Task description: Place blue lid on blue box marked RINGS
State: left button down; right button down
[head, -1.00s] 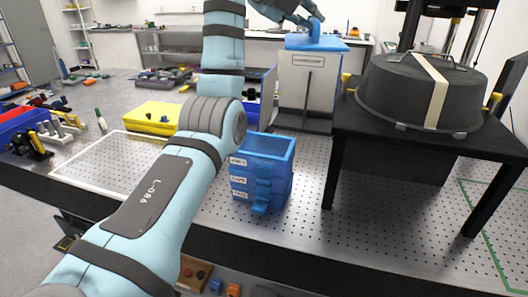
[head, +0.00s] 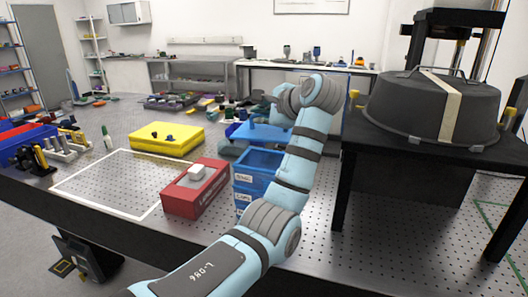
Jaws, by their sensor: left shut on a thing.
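The blue lid (head: 256,133) is held in my left gripper (head: 279,116), which is shut on its raised grip. The fingertips are partly hidden by the wrist. In the head view the lid appears just above and behind the blue box stack (head: 257,163). I cannot tell the exact gap between them. The top box is open, with a white label on its front; the lettering is too small to read surely. My left forearm hides the stack's right side. My right gripper is not in view.
A black table (head: 355,150) with a big dark domed cover (head: 420,108) stands at right. The white-outlined area (head: 110,182) is bare.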

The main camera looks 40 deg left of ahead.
aim_at(277, 141)
pick_arm(q)
notch_tip(277, 141, down, 8)
jog(key=shift+r+b, duration=0.2)
jog(key=shift+b, duration=0.2)
jog(key=c, duration=1.7)
grip_release()
jog(key=shift+o, duration=0.2)
jog(key=v, duration=1.2)
jog(key=shift+s+r+p, duration=0.1)
jog(key=shift+p, duration=0.25)
jog(key=shift+a, duration=0.1)
